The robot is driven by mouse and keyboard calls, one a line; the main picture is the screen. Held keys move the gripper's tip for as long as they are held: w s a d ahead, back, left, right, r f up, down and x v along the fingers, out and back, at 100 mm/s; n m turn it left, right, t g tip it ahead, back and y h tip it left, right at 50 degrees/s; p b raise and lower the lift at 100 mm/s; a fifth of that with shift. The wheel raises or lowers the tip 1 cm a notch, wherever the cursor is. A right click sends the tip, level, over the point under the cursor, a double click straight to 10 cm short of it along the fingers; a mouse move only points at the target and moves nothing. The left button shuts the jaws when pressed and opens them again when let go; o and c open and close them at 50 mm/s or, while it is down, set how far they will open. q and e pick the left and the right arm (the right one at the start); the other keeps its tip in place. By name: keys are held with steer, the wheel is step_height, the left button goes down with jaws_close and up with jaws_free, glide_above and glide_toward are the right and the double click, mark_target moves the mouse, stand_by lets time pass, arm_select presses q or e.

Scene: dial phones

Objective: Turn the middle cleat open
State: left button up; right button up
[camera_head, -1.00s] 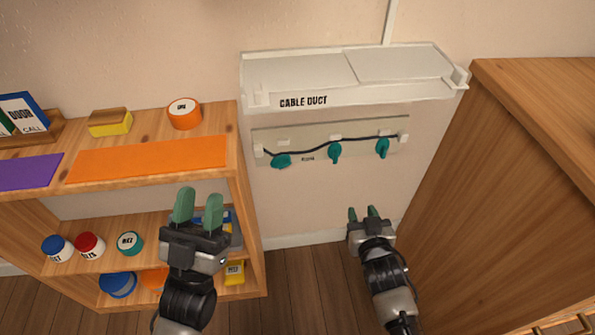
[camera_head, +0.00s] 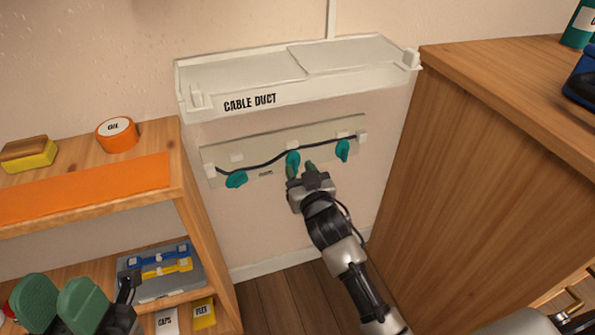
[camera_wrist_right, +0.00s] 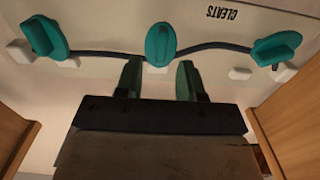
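The panel (camera_head: 215,155) on the wall carries three teal cleats along a dark cable. The middle cleat (camera_head: 292,160) stands upright; it also shows upright in the right wrist view (camera_wrist_right: 161,43). The left cleat (camera_head: 237,179) lies nearly sideways, and the right cleat (camera_head: 343,150) is near upright. My right gripper (camera_head: 301,170) is open and empty, just below the middle cleat. In the right wrist view its fingers (camera_wrist_right: 159,80) are apart, with the cleat centred beyond the gap and not between them. My left gripper (camera_head: 59,302) is open and empty at the lower left.
A white cable duct (camera_head: 250,102) juts out above the panel. A wooden shelf (camera_head: 150,195) with an orange mat (camera_head: 85,190) stands left, and a wooden cabinet (camera_head: 480,180) stands right. Bare wall lies below the panel.

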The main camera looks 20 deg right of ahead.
steer(key=shift+w, duration=0.85)
jaws_close()
